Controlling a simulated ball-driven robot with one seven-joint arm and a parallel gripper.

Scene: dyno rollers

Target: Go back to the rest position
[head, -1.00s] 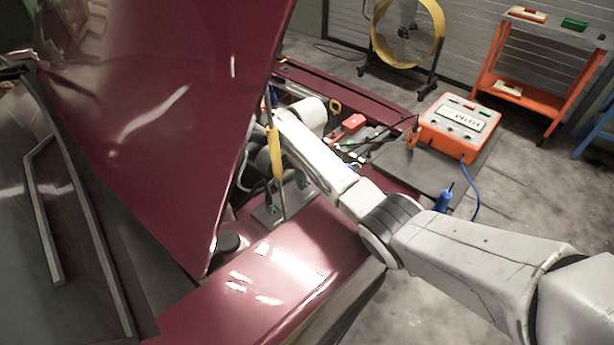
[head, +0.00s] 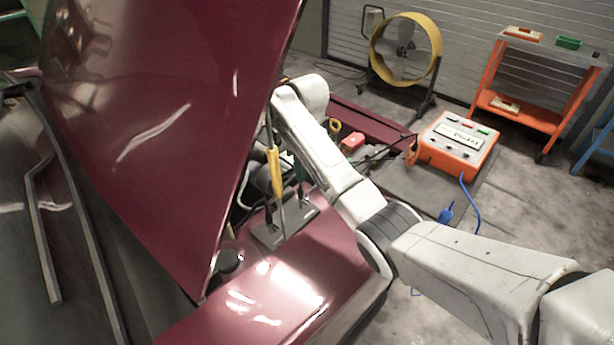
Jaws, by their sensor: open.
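My arm reaches in from the right over the car's dark red front edge (head: 285,290), and its white wrist end is beside the raised hood (head: 165,110). My gripper's fingers cannot be made out; they are hidden behind the arm or the hood. An orange tester box (head: 458,145) with a labelled face stands on a dark mat right of the engine bay. A thin prop rod with a yellow sleeve (head: 275,172) stands between the hood and the bay's edge. A red-capped block (head: 352,143) shows in the bay, partly behind my arm.
A yellow fan (head: 406,50) stands by the back wall. An orange trolley (head: 530,109) stands at the far right. A blue clamp on a blue cable (head: 474,200) hangs near my arm. Open concrete floor (head: 545,205) lies to the right.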

